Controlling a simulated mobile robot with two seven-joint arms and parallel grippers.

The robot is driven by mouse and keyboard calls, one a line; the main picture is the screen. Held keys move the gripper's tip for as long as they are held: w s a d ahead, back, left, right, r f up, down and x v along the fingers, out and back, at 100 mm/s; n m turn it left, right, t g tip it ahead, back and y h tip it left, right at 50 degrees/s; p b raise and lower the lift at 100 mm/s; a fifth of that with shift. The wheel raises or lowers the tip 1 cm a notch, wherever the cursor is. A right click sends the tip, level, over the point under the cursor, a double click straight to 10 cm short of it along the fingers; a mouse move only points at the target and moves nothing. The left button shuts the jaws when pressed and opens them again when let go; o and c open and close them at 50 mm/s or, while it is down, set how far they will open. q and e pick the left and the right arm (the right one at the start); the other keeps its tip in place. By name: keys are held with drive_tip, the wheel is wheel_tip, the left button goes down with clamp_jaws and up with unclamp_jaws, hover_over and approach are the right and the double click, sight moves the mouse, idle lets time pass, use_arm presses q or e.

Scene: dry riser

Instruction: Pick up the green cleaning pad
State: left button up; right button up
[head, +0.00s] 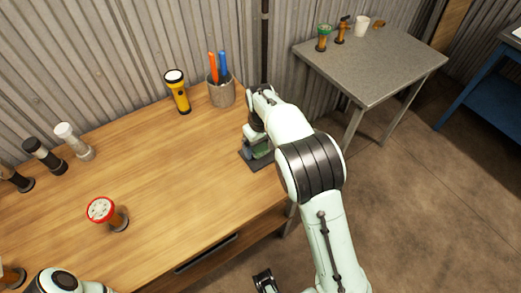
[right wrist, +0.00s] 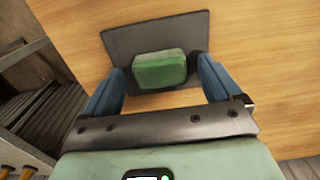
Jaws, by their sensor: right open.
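The green cleaning pad (right wrist: 160,69) lies on a dark flat plate (right wrist: 192,32) on the wooden table. In the right wrist view it sits between the two blue fingers of my right gripper (right wrist: 160,88), which are spread apart with gaps on both sides. In the head view my right gripper (head: 257,137) is over the plate (head: 262,163) at the table's right end, and it and the arm mostly hide the pad. My left arm (head: 62,281) shows at the bottom left; its gripper is not seen.
A metal cup (head: 221,94) with pens and a yellow flashlight (head: 178,92) stand behind. A red-topped item (head: 103,210) stands at left, with several cylindrical items at the table's far left. A grey side table (head: 370,68) holds small items. The middle of the wooden table (head: 175,165) is clear.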

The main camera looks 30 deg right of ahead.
sight(261, 148)
drive_tip(key=c, duration=1.1)
drive_tip(key=shift+r, duration=0.1)
wheel_tip(261, 148, up, 20)
drive_tip(key=p, duration=0.4)
drive_tip(key=shift+o, duration=0.8)
drive_tip(key=shift+c, duration=0.5)
